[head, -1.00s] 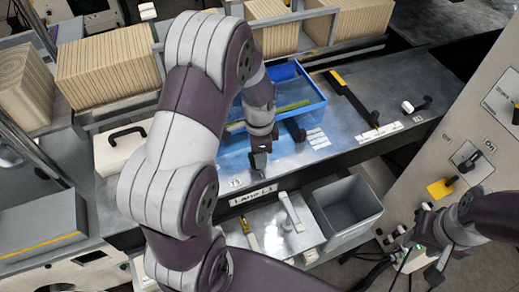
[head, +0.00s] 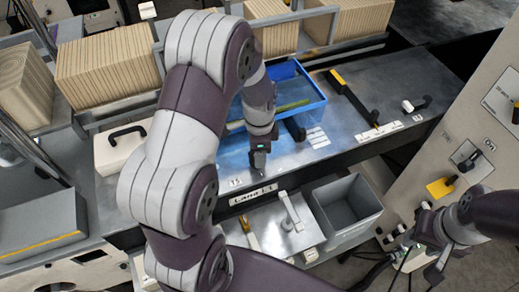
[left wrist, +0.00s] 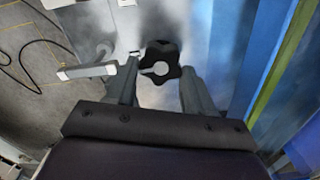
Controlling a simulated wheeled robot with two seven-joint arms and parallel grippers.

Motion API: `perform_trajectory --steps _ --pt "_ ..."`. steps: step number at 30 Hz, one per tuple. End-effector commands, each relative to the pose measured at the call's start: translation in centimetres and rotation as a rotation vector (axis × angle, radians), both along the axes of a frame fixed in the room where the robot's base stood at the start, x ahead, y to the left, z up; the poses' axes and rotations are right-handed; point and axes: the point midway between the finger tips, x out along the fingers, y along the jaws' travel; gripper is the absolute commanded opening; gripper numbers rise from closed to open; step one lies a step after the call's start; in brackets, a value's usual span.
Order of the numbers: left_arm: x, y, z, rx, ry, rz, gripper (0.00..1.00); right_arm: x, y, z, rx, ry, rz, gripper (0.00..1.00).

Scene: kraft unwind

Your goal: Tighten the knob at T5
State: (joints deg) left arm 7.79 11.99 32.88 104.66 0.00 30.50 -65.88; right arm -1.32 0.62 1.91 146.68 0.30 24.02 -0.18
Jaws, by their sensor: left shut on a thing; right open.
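A black lobed knob (left wrist: 160,62) shows in the left wrist view, between the two fingers of my left gripper (left wrist: 158,72), which is shut on it. In the head view my left gripper (head: 258,160) points down at the front of the grey metal deck, beside a small label (head: 236,182) that seems to read T5. The knob is hidden by the gripper there. My right gripper (head: 416,259) is open and empty at the lower right, in front of the machine panel.
A blue tray (head: 312,112) with a green strip lies behind my left gripper. A lever with a yellow end (head: 352,98) is to its right. A grey open bin (head: 345,205) and a white-handled box (head: 290,215) stand below the deck edge. A beige control panel (head: 480,130) is at right.

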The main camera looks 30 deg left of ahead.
Motion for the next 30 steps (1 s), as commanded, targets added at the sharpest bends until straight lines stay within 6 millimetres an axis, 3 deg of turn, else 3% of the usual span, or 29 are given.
perform_trajectory --steps 7,8,9,10,20,23,30 --pt "0.3 0.1 0.3 0.002 -0.011 0.000 0.22 0.0 0.0 0.1 0.000 0.000 0.000 0.43" --pt "0.3 0.1 0.3 0.002 -0.011 0.000 0.62 0.0 0.0 0.1 0.000 0.000 0.000 0.43" --pt "0.3 0.1 0.3 0.001 -0.010 0.000 0.75 0.0 0.0 0.1 0.000 0.000 0.000 0.43" --pt "0.3 0.1 0.3 0.002 -0.008 0.000 0.78 0.0 0.0 0.1 0.000 0.000 0.000 0.43" --pt "0.1 0.0 0.6 0.000 -0.004 0.000 0.78 0.0 0.0 -0.2 0.000 0.000 0.000 0.43" --pt "0.2 0.0 2.2 0.001 -0.010 0.000 0.78 0.0 0.0 -0.8 0.000 0.000 0.000 0.43" --pt "0.2 0.1 8.8 0.002 -0.013 0.001 0.78 0.0 0.0 -2.3 0.000 0.000 0.000 0.43"
